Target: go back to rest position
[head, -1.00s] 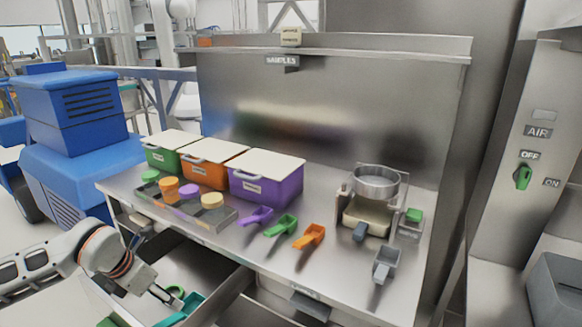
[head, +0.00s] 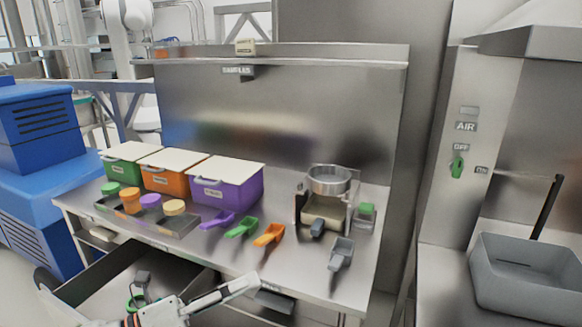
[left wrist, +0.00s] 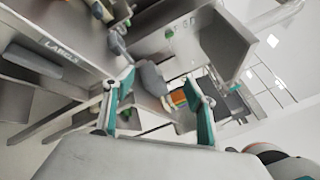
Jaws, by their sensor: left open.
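My left gripper (head: 238,289) is at the bottom of the head view, seen nearly edge-on, in front of the workbench edge and beside the open drawer. In the left wrist view the left gripper (left wrist: 162,98) has its two teal fingers spread apart. Nothing is between them; only background shows there. My right gripper shows in neither view.
The metal bench (head: 290,270) holds lidded green, orange and purple (head: 228,190) bins, a tray of round jars (head: 150,222), scoops (head: 269,234) and a sieve (head: 329,180). An open drawer (head: 95,275) juts out at lower left. A grey tub (head: 530,290) stands at right.

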